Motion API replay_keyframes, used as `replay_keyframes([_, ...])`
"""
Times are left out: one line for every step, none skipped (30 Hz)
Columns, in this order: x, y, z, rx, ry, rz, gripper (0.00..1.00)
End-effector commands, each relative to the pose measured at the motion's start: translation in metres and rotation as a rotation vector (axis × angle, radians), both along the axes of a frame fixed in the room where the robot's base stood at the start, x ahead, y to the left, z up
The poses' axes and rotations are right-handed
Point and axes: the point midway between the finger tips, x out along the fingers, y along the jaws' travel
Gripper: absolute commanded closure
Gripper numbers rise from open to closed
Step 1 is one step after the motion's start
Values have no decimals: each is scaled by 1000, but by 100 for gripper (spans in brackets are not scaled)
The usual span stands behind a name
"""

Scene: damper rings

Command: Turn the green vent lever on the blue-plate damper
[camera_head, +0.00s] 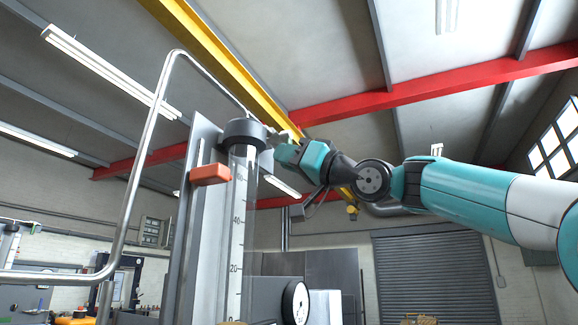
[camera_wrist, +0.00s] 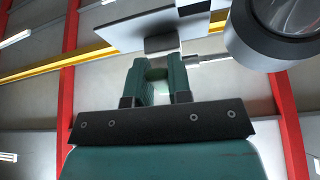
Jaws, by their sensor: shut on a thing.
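My gripper (camera_wrist: 158,84) shows in the wrist view with its two teal fingers close together. A small green piece (camera_wrist: 157,73) sits between them, and I cannot tell for sure that it is the vent lever. In the head view my gripper (camera_head: 277,142) is up beside the dark collar (camera_head: 245,131) of a clear graduated tube (camera_head: 240,225), to its right. The fingertips are small there, and what they hold is hidden. No blue plate shows clearly in either view.
A grey upright panel (camera_head: 196,225) with an orange-red block (camera_head: 210,174) stands left of the tube. A bent metal rail (camera_head: 139,165) curves round it. In the wrist view a pale plate with a grey block (camera_wrist: 162,44) and a round dark housing (camera_wrist: 258,52) lie close beyond the fingers.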

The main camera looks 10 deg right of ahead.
Motion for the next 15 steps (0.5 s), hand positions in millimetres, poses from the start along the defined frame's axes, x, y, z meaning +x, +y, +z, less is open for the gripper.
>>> replay_keyframes([9, -5, 1, -44, -60, -6, 100])
replay_keyframes([7, -4, 1, -57, -81, -4, 79])
replay_keyframes([5, -3, 1, -53, -74, -1, 70])
replay_keyframes([5, -2, 0, -51, -72, -2, 63])
replay_keyframes([5, -2, 0, -52, -70, -1, 56])
replay_keyframes([5, -2, 0, -51, -70, -1, 53])
replay_keyframes([5, -2, 0, -51, -69, -1, 53])
replay_keyframes([5, -2, 0, -50, -69, -1, 53])
replay_keyframes([5, -2, 0, -50, -69, -1, 53])
replay_keyframes([5, -2, 0, -50, -69, -1, 53])
replay_keyframes([5, -2, 0, -50, -68, -1, 53])
replay_keyframes([4, -2, 0, -50, -68, -1, 53])
replay_keyframes([4, -2, 0, -50, -68, -1, 53])
replay_keyframes([4, -2, 0, -50, -68, -1, 53])
replay_keyframes([4, -2, 0, -50, -68, -1, 53])
